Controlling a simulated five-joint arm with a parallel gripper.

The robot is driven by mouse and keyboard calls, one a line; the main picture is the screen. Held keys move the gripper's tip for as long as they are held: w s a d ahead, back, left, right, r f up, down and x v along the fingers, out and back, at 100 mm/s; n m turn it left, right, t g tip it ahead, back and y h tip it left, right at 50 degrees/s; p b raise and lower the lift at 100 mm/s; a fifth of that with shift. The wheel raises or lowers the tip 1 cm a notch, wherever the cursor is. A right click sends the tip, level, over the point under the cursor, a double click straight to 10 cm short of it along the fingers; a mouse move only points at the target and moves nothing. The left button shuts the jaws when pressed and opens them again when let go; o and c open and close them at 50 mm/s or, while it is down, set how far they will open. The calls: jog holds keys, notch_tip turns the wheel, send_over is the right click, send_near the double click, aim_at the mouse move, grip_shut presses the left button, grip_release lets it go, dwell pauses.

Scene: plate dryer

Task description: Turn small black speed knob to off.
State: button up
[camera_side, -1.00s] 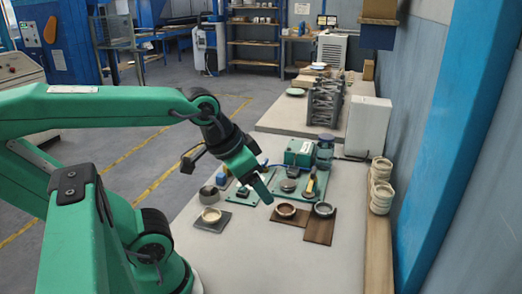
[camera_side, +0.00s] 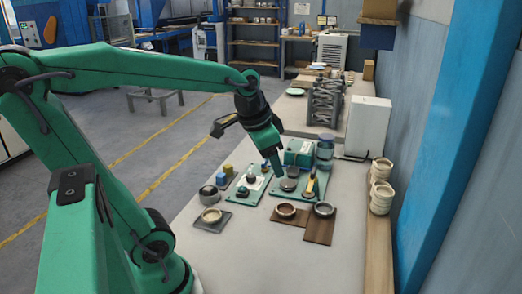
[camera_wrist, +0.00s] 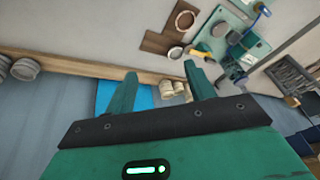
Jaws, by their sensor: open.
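A green plate (camera_side: 233,200) on the table carries small dark knobs in the side view. One dark knob (camera_side: 242,191) is at its front and another (camera_side: 251,178) is behind it on a pale panel. I cannot tell which is the speed knob. My gripper (camera_side: 275,168) hangs above the gap between this plate and the green plate to its right, apart from the knobs. In the wrist view my gripper (camera_wrist: 158,70) shows two spread fingers with nothing held between them.
The right green plate has a grey disc (camera_side: 289,185), a yellow lever (camera_side: 310,184) and a green box (camera_side: 299,152). Round dishes (camera_side: 286,210) sit on brown boards in front. Stacked cream cups (camera_side: 381,190) stand at the right.

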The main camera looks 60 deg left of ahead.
jog(key=w+a+f+m+g, duration=0.1)
jog(key=w+a+f, duration=0.1)
jog(key=w+a, duration=0.4)
jog(key=m+g, duration=0.3)
jog(key=m, duration=0.1)
send_over(251, 175)
jog(key=shift+h, duration=0.4)
notch_tip(251, 175, down, 14)
jog(key=shift+d+f, duration=0.15)
jog(key=shift+a+f, duration=0.2)
jog(key=shift+f, duration=0.1)
jog(key=shift+f, duration=3.8)
jog(key=shift+c, duration=0.2)
jog(key=c, duration=0.9)
